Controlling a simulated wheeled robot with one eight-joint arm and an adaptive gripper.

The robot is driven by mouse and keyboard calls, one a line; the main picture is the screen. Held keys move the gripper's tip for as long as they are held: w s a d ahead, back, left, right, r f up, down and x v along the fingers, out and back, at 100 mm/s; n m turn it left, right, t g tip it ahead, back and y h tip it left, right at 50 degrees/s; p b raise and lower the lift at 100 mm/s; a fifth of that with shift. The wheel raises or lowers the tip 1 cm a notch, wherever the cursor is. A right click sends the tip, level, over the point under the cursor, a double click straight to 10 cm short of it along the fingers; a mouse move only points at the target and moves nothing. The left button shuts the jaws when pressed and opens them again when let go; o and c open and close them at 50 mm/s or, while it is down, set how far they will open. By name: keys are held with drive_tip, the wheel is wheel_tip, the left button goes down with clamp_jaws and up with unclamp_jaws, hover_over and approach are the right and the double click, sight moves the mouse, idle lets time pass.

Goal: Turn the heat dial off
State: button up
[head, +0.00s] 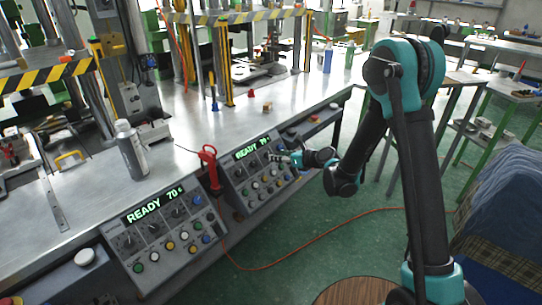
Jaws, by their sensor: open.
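Two sloped control panels are set along the bench front. The left control panel (164,240) has a green READY 70 display (155,204), a row of black dials (154,228) and several coloured buttons. The right control panel (240,200) has a similar lit display (252,147), partly cut off by its dials and my gripper's side. My gripper (276,158) is open, close in front of the upper right of the right panel, by its dials. I cannot tell which dial is the heat dial, whether the gripper touches one, or where the dials point.
A red-handled tool (208,160) stands between the panels, its orange cable running over the green floor. A grey spray can (131,150) and a small wooden block (267,106) stand on the metal bench (185,125). Striped press frames rise behind. A blue covered seat (505,215) is at right.

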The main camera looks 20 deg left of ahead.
drive_tip(key=x, duration=0.5)
drive_tip(key=shift+w+a+f, duration=0.1)
drive_tip(key=shift+a+f, duration=0.1)
drive_tip(key=shift+a, duration=0.15)
drive_tip(key=shift+c, duration=0.3)
clamp_jaws()
